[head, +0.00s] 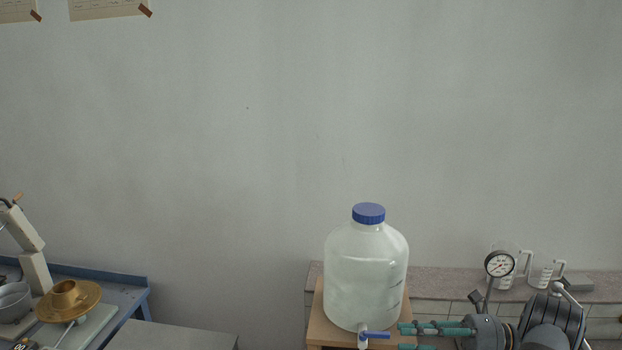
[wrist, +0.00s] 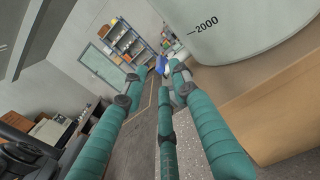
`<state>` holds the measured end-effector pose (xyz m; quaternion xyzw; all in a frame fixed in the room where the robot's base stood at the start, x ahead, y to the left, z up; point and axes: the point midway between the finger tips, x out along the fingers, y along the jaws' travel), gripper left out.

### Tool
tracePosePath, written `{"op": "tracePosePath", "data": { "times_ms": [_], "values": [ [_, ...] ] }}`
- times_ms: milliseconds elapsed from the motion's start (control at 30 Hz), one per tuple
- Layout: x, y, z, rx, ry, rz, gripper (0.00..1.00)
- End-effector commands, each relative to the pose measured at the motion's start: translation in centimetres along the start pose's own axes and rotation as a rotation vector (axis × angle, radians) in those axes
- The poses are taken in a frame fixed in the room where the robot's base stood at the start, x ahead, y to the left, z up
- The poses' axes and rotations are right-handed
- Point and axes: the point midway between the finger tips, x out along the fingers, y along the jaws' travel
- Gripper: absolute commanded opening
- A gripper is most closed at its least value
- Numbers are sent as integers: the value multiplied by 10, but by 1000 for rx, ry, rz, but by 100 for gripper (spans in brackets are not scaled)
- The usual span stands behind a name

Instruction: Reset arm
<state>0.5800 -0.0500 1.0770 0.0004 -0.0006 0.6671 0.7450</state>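My gripper (head: 402,337) is at the lower right of the head view, with its teal fingers pointing left. The fingers are spread apart with nothing between them, so it is open. In the wrist view the open gripper (wrist: 160,76) shows long teal fingers with dark joints. Just beyond the fingertips is the blue tap (head: 376,336) of a large clear carboy (head: 366,275) with a blue cap. The tap also shows as a blue patch in the wrist view (wrist: 161,66). A small gap to the fingertips seems to show. The lower part of my arm is cut off by the frame.
The carboy stands on a wooden block (head: 316,322); the block's side (wrist: 270,120) is close to the right finger. Behind my arm are a ledge (head: 445,285) and measuring jugs (head: 541,271).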

Motion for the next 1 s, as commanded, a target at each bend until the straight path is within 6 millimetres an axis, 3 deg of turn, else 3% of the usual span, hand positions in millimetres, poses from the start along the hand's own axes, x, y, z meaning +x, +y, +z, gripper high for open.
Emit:
{"op": "tracePosePath", "data": {
  "times_ms": [200, 633, 1000],
  "values": [
    [50, 1, 0, 2, 0, 4, 28],
    [49, 13, 3, 1, -2, -215, 28],
    [50, 16, 0, -2, 0, -271, 28]
  ]
}}
